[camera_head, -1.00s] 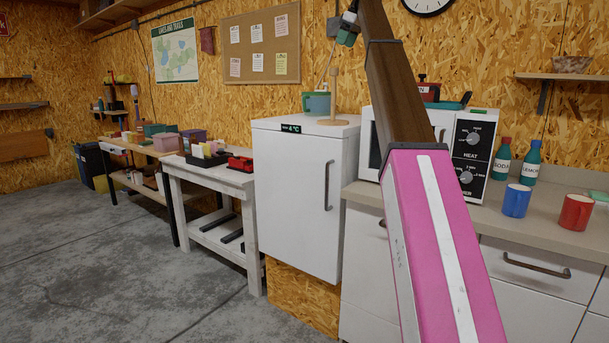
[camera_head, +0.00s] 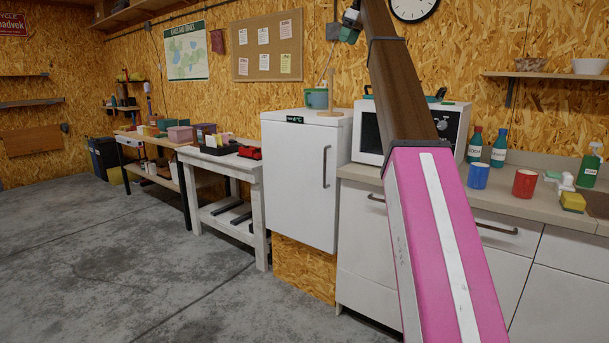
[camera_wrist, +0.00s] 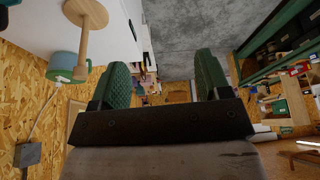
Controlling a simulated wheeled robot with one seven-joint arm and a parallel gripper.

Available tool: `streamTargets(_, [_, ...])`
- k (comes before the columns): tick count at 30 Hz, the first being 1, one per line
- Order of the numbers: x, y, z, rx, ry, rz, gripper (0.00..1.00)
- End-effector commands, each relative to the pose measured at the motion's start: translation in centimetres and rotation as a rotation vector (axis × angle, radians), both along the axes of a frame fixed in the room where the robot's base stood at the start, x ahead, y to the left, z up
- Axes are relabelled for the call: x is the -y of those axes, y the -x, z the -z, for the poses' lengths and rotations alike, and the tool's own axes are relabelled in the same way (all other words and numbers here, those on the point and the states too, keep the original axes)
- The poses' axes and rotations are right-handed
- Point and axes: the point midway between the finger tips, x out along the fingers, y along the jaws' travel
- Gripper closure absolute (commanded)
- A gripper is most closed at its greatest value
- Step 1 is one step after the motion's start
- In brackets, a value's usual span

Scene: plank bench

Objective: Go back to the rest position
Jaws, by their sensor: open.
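My gripper (camera_wrist: 160,88) shows in the wrist view with its two green ridged fingers wide apart. Nothing is between the fingers. In the head view my pink and brown arm rises in front of the counter, and the green tip (camera_head: 349,25) of its end shows at the top, above the white fridge (camera_head: 300,180). The gripper is clear of all surfaces.
A wooden stand (camera_head: 331,95) and a teal pot (camera_head: 316,98) stand on the fridge. The counter (camera_head: 440,190) holds a microwave (camera_head: 369,135), two bottles, a blue mug (camera_head: 478,175) and a red mug (camera_head: 525,183). Open concrete floor (camera_head: 110,255) lies at left.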

Motion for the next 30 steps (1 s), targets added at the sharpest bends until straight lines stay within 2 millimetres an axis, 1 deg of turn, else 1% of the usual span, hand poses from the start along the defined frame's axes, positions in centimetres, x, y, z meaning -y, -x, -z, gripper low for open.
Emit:
streamTargets(5, [0.0, -0.2, 2.3, -0.011, -0.001, 0.021, 0.3])
streamTargets(10, [0.0, -0.5, 5.1, -0.023, -0.002, 0.047, 0.3])
streamTargets(13, [0.0, -0.6, 7.3, -0.033, -0.002, 0.068, 0.3])
streamTargets(17, [0.1, -0.7, 11.0, -0.049, -0.001, 0.103, 0.3])
streamTargets(20, [0.1, -0.8, 14.4, -0.064, 0.0, 0.135, 0.3])
streamTargets(23, [0.1, -0.6, 18.9, -0.084, 0.001, 0.176, 0.3])
streamTargets(24, [0.1, -0.4, 21.0, -0.093, 0.002, 0.198, 0.3])
streamTargets(26, [0.1, 0.0, 24.6, -0.109, 0.005, 0.232, 0.3])
streamTargets(27, [0.2, 0.3, 27.1, -0.118, 0.006, 0.255, 0.3])
streamTargets(29, [0.2, 0.8, 30.7, -0.134, 0.01, 0.292, 0.3])
streamTargets(30, [0.2, 1.2, 32.9, -0.144, 0.013, 0.316, 0.3])
